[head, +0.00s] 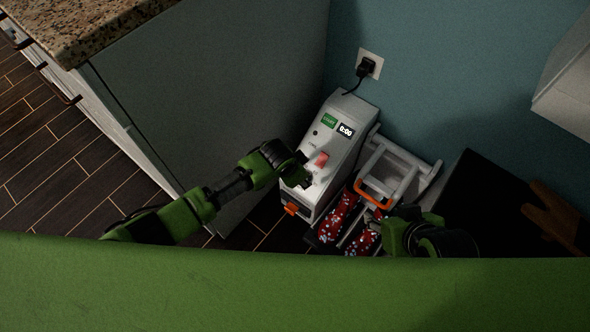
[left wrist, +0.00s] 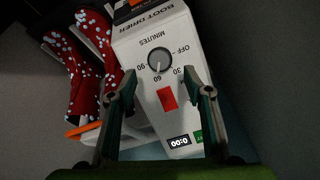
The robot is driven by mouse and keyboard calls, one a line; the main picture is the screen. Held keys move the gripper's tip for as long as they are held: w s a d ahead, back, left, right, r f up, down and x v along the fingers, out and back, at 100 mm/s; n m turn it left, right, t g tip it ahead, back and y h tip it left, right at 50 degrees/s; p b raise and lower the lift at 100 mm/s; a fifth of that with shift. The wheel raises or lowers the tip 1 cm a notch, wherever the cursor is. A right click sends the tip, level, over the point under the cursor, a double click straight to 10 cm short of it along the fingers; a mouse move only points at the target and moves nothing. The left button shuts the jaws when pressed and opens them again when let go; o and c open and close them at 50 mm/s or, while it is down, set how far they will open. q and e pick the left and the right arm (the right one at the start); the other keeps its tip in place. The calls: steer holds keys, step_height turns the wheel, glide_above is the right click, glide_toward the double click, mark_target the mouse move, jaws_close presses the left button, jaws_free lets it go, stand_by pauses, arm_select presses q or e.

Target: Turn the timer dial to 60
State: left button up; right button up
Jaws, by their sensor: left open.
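The white boot dryer (head: 337,150) stands on the floor against the blue wall. Its round grey timer dial (left wrist: 159,60) shows in the left wrist view, with OFF, 30 and 90 readable around it; its exact setting is too small to tell. The display (head: 346,130) reads 0:00. My left gripper (head: 304,172) is over the dryer's front panel and hides the dial in the head view. In the left wrist view its open fingers (left wrist: 159,73) straddle the dial area, with nothing visibly held. My right gripper (head: 405,236) is low in the head view, its fingers unclear.
A red switch (head: 321,159) and a green START button (head: 329,120) sit on the panel. Red dotted boots (head: 338,218) and a grey rack with an orange part (head: 373,194) stand right of the dryer. A cabinet (head: 215,85) is close on the left.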

arm_select(q)
steer(key=shift+v, duration=2.95)
steer(key=shift+s, duration=0.1)
